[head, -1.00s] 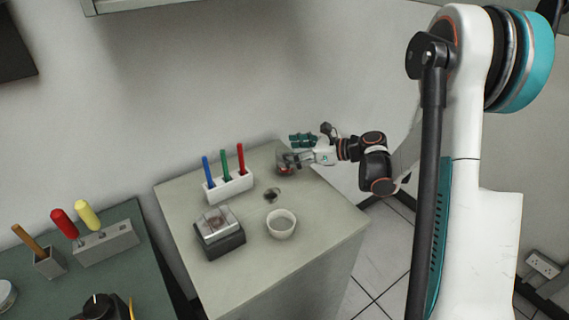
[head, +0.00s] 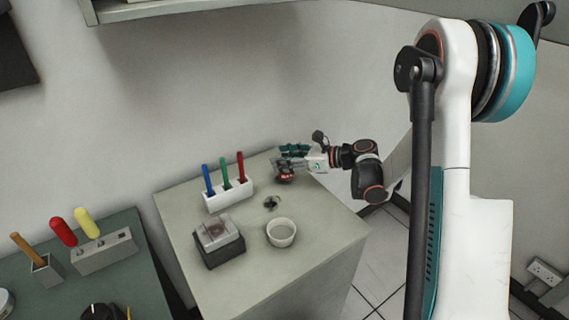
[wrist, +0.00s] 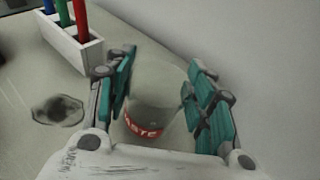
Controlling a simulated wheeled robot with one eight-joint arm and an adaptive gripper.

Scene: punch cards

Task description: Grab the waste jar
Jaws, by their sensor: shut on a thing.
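The waste jar (wrist: 150,98) is a translucent jar with a red band reading "ASTE", seen between the two teal finger pads in the wrist view. In the head view the jar (head: 285,179) shows as a small reddish shape at the back right of the light cabinet top. My gripper (wrist: 158,95) is shut on the jar, one finger on each side. In the head view my gripper (head: 289,160) reaches in from the right and hides part of the jar. I cannot tell whether the jar touches the cabinet top.
A white rack (head: 229,195) with blue, green and red sticks stands left of the jar. The wall is close behind.

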